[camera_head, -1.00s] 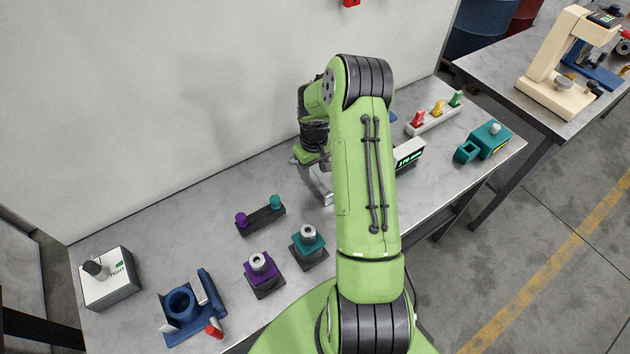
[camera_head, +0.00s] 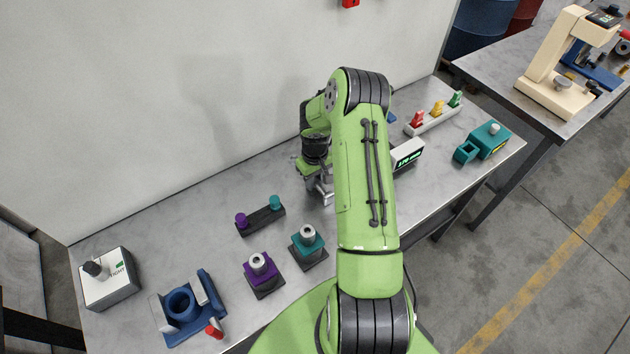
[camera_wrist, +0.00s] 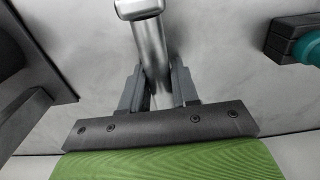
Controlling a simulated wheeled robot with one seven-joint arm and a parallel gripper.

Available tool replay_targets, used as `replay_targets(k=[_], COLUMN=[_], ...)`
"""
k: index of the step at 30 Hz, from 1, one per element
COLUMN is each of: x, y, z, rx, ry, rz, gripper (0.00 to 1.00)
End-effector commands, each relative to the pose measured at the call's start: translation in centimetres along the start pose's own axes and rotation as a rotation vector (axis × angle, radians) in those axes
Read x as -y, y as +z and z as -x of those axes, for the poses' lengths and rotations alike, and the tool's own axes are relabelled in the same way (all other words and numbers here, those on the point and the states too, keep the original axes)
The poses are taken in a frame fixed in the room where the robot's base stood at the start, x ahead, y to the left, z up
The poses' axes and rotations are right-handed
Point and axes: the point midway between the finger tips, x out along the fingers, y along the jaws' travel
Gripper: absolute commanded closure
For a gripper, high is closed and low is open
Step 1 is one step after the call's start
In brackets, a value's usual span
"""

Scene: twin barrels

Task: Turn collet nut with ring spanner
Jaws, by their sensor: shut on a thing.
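My gripper (camera_wrist: 158,70) is shut on a bright steel bar (camera_wrist: 152,40), which appears to be the ring spanner's handle. The bar's end points away from the fingers, up to the top edge of the wrist view; no ring hole can be made out. In the head view my gripper (camera_head: 323,188) is partly behind my arm, low over the bench behind the barrels. The teal barrel block (camera_head: 308,248) and the purple barrel block (camera_head: 263,275) stand side by side, each with a steel collet nut on top. Neither nut is touched by the gripper.
A dark bar (camera_head: 261,219) with a purple and a teal knob lies just left of the gripper. A blue fixture (camera_head: 190,308) and a white switch box (camera_head: 110,282) stand at left. A display box (camera_head: 409,155), a teal device (camera_head: 487,142) and a coloured-lever strip (camera_head: 433,121) are at right.

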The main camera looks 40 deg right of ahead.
Motion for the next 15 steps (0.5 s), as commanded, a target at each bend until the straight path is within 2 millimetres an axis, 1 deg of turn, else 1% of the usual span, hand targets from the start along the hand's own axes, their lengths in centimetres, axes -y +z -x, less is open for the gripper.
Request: replay_targets(k=[4,7,15], x=[0.0,-0.1,-0.1], y=[-0.1,-0.1,-0.1], z=[0.1,1.2,7.9], rx=[-0.001,-0.003,-0.005], ry=[0.001,0.002,0.003], rz=[0.000,0.001,0.000], gripper=[1.00,1.00,1.00])
